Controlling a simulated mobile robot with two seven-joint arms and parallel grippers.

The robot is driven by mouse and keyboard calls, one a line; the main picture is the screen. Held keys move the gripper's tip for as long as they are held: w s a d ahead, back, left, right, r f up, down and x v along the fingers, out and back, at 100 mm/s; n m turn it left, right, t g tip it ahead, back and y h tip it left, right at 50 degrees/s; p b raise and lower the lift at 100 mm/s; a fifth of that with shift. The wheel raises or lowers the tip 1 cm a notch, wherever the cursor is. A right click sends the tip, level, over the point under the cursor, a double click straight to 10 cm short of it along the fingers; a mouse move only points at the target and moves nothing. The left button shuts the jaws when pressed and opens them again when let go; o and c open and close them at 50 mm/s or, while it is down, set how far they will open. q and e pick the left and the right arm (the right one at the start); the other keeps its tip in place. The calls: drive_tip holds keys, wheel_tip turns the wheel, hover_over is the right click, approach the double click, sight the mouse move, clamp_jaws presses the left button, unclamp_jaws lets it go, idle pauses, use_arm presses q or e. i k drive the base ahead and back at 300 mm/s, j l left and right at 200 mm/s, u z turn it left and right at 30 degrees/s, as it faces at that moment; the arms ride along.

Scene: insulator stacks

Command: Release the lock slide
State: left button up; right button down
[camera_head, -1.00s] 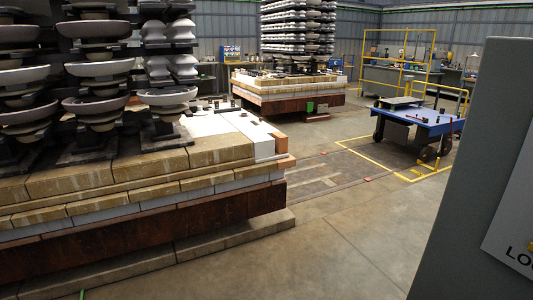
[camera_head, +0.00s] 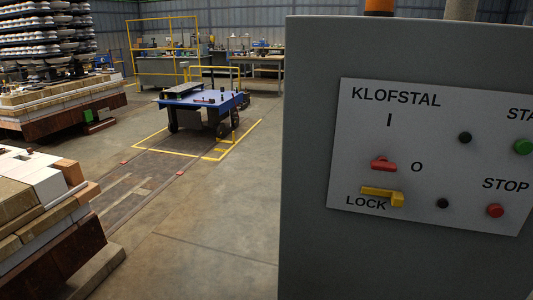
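The lock slide is a yellow piece (camera_head: 383,196) on the white panel (camera_head: 350,130) of a grey control cabinet (camera_head: 308,150) at the right. It sits just above the word LOCK and just below a red switch handle (camera_head: 383,164). The handle lies level beside the "O" mark, with an "I" mark above it. I cannot tell whether the slide touches the handle. Neither of my grippers shows in the head view.
The panel also has a green button (camera_head: 523,147) and a red STOP button (camera_head: 494,210). A blue cart (camera_head: 203,100) stands on the floor beyond, near yellow railings. Brick-based insulator stacks (camera_head: 38,205) are at the left. The floor between them and the cabinet is clear.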

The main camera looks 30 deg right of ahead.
sight(398, 198)
drive_tip(key=i+j+z, duration=0.15)
drive_tip(key=j+z, duration=0.15)
drive_tip(key=z, duration=0.2)
drive_tip(key=i+j+z, duration=0.1)
drive_tip(key=j+z, duration=1.1)
